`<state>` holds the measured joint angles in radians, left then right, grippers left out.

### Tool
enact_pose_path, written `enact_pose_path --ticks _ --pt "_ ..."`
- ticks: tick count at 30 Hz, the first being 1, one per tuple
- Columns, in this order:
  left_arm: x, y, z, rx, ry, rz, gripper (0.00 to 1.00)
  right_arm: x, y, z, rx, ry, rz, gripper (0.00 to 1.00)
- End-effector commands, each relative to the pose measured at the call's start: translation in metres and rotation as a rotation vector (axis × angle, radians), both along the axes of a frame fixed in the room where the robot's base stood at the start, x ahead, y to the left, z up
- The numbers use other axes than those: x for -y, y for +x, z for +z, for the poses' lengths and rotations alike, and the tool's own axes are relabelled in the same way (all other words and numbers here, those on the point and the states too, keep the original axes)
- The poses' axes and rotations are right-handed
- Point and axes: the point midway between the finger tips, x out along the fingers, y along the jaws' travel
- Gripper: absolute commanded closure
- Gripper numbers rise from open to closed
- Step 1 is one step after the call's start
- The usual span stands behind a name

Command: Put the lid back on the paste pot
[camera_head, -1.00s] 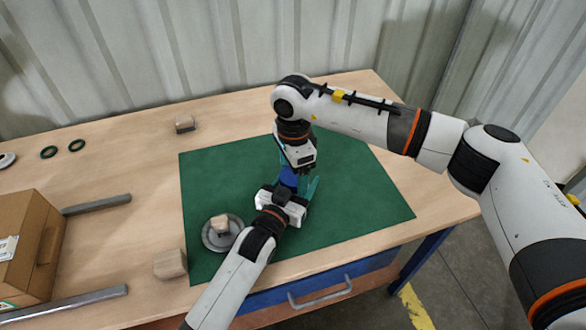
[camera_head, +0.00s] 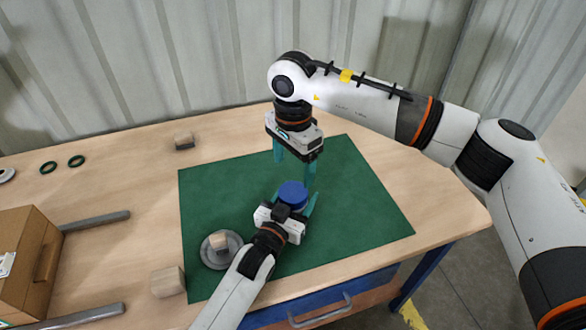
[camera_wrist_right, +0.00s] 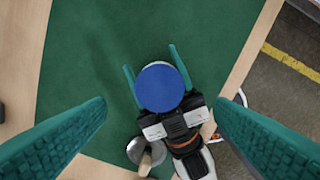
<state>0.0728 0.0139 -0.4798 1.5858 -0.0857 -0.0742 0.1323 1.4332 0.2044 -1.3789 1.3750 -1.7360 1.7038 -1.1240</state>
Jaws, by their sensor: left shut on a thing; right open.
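The round blue lid (camera_head: 292,190) sits level on top of the paste pot, between the fingers of my left gripper (camera_head: 294,198). The pot's body is mostly hidden under the lid and behind the gripper. In the right wrist view the lid (camera_wrist_right: 160,87) shows from above as a flat, full blue disc. My left gripper is shut on the pot, low over the green mat. My right gripper (camera_head: 294,158) is open and empty above the lid, fingers pointing down and clear of it.
The green mat (camera_head: 360,205) is bare right of the pot. More blocks (camera_head: 167,282), dark rings (camera_head: 48,168), grey bars (camera_head: 95,221) and a cardboard box (camera_head: 38,245) are at left.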

Motion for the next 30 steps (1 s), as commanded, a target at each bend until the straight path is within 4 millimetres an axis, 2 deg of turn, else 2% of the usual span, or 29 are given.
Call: enact_pose_path --ticks 11,14,24,30 --pt "-0.001 0.001 -0.001 0.0 0.003 0.002 1.0 0.0 0.0 -0.003 -0.001 0.0 0.008 0.23" --pt "-0.001 0.001 -0.001 0.0 0.003 0.002 1.0 0.0 0.0 -0.012 -0.001 0.0 0.007 0.23" --pt "-0.001 0.001 0.0 0.001 0.004 0.002 1.0 0.0 0.0 -0.063 -0.002 -0.001 0.006 0.23" --pt "-0.002 0.001 0.0 0.001 0.004 0.002 1.0 0.0 0.0 -0.078 -0.001 0.001 0.007 0.23"
